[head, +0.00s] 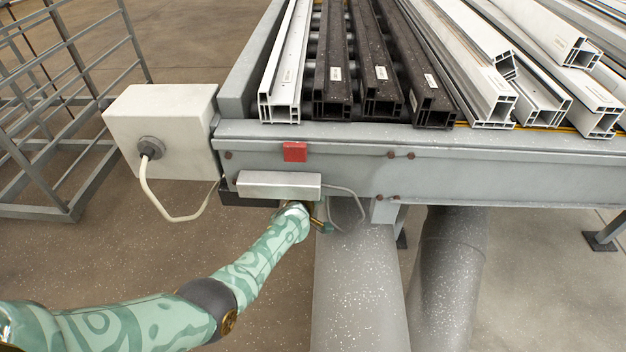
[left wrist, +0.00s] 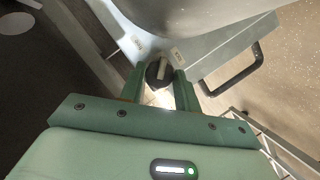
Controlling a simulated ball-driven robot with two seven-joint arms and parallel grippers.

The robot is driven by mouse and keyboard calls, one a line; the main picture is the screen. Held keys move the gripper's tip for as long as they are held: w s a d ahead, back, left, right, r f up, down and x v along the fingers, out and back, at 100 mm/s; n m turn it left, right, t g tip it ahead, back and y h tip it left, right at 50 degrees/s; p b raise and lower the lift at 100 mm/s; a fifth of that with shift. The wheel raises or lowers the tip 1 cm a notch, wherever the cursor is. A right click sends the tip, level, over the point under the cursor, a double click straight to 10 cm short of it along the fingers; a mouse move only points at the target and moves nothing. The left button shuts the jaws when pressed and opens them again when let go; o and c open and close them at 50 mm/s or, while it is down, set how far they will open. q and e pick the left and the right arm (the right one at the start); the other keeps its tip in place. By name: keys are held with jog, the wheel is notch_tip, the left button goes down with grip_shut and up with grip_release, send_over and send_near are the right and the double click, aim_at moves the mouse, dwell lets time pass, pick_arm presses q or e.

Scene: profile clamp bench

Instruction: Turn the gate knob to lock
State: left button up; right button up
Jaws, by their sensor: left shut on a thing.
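The gate knob (left wrist: 154,76) shows in the left wrist view as a small dark round knob with a pale bar across it. My left gripper (left wrist: 160,82) has one green finger on each side of the knob and is shut on it. In the head view my left arm reaches under the bench front, just below a pale grey box. The knob and the fingertips are hidden there. My right gripper is in neither view.
The bench's front rail (head: 480,170) carries a red block (head: 295,152) and the grey box (head: 265,185) with a cable. White and dark profiles (head: 337,70) lie on top. A white box (head: 160,125) hangs at left. Thick grey pipes (head: 360,280) stand right of my arm.

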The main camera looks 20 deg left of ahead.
pick_arm(q)
jog(key=shift+d+r+m+g+y+p, duration=0.25)
jog(key=shift+m+y+p, duration=0.2)
jog(key=shift+m, duration=0.25)
jog(key=shift+f+m+g+y+p, duration=0.15)
jog(key=shift+m+g+y+p, duration=0.15)
jog(key=shift+m, duration=0.3)
jog(key=shift+m+g+y, duration=0.35)
jog(key=shift+m+y, duration=0.6)
jog(key=shift+m, duration=0.65)
jog(key=shift+w, duration=0.1)
jog(key=o, duration=0.9)
jog(key=shift+o, duration=0.2)
